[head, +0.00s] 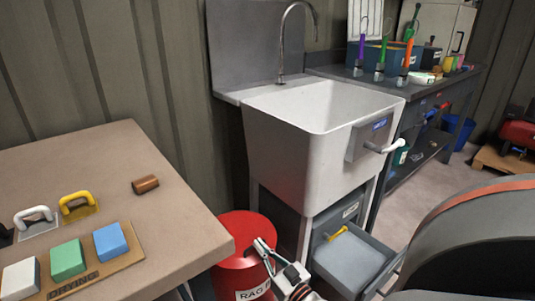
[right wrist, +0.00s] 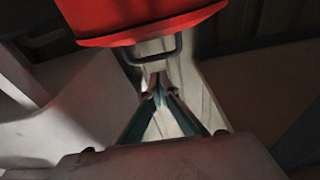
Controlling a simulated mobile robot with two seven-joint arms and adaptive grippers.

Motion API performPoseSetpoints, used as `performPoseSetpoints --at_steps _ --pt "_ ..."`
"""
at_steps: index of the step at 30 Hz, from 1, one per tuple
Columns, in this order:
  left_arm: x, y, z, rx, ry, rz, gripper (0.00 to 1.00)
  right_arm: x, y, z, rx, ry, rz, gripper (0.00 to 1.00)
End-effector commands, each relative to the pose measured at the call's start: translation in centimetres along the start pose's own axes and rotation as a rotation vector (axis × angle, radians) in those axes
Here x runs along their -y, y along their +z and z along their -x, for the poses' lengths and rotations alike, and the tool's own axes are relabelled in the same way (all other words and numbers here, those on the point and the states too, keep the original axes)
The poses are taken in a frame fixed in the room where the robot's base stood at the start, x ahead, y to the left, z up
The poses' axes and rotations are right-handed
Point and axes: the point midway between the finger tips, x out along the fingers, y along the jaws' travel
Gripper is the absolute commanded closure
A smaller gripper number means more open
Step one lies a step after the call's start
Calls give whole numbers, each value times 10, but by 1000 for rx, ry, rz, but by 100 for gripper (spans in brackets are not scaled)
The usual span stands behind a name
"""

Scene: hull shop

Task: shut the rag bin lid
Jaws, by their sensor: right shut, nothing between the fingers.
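The red rag bin (head: 228,284) stands on the floor between the table and the sink, its label partly hidden. Its round red lid (head: 236,226) shows from above and seems to lie across the top; I cannot tell whether a gap remains. My right gripper (head: 262,246) is shut and empty at the lid's right side. In the right wrist view a red rim (right wrist: 150,30) fills the top, with a dark loop handle (right wrist: 152,58) below it. The right fingertips (right wrist: 157,92) are close to this handle; I cannot tell if they touch. My left gripper is not in view.
A table (head: 90,150) with coloured blocks stands left of the bin. A white sink (head: 300,140) stands behind and right. An open drawer (head: 350,262) juts out right of the gripper. Free floor (head: 440,160) shows further right.

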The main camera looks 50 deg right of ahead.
Motion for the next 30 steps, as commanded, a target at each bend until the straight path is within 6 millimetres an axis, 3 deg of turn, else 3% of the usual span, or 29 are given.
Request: performPoseSetpoints --at_steps 1,3,6,15,27,30 --pt "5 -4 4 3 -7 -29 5 2 -31 -17 -36 -2 -6 100" --pt "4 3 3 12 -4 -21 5 1 -10 7 -15 -1 -4 100" --pt "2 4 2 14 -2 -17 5 0 0 30 -12 -1 -3 100" --pt "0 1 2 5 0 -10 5 0 14 73 -21 -1 -3 100" --pt "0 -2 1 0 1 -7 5 0 15 82 -28 0 -3 100" --pt "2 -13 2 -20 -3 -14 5 1 2 73 -49 0 -8 100"
